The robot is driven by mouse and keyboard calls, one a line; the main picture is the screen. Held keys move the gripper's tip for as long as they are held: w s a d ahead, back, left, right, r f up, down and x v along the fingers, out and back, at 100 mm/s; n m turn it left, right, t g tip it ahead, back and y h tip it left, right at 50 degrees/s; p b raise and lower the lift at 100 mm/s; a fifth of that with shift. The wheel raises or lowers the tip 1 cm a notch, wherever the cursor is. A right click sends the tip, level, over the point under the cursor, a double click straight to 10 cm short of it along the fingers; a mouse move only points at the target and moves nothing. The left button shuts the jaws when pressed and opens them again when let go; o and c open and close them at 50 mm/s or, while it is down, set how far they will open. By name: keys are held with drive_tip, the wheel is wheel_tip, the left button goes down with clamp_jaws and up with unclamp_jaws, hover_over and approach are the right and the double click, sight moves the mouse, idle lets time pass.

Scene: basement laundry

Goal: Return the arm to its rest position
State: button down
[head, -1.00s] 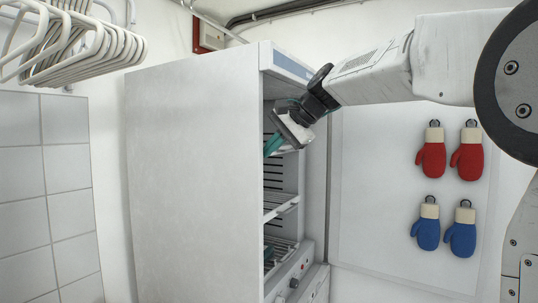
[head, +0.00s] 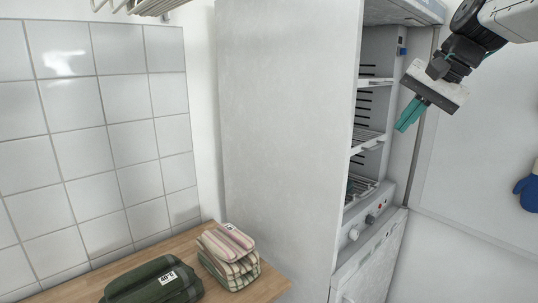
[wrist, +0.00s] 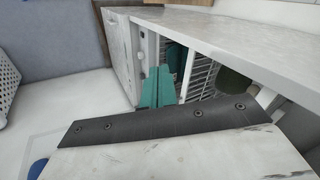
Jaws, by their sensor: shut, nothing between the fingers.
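My gripper (head: 408,117) is at the upper right of the head view, at the end of my arm. Its teal fingers are together with nothing between them, pointing down and left. It hangs in front of the open side of a tall white cabinet (head: 285,120), to the right of the shelves. I cannot tell the exact gap to the shelves. In the wrist view, the teal fingers (wrist: 157,88) show close together, with the cabinet's wire shelves behind them.
The cabinet's inner shelves (head: 370,140) are open to the right. A wooden counter (head: 262,285) at the bottom holds folded striped cloths (head: 228,252) and a dark green folded cloth (head: 150,283). A blue mitten (head: 528,190) hangs on the right.

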drive_tip(key=s+a+f+n+g+h, duration=0.1)
drive_tip(key=s+f+n+h, duration=0.1)
drive_tip(key=s+f, duration=0.8)
drive_tip(key=s+a+f+n+g+h, duration=0.1)
drive_tip(key=s+f+n, duration=0.3)
drive_tip(key=s+f, duration=0.6)
drive_tip(key=s+g, duration=0.1)
drive_tip(key=s, duration=0.6)
drive_tip(key=shift+a+n+h, duration=0.2)
drive_tip(key=shift+n+h, duration=0.1)
drive_tip(key=shift+h, duration=0.1)
drive_tip(key=shift+s, duration=0.1)
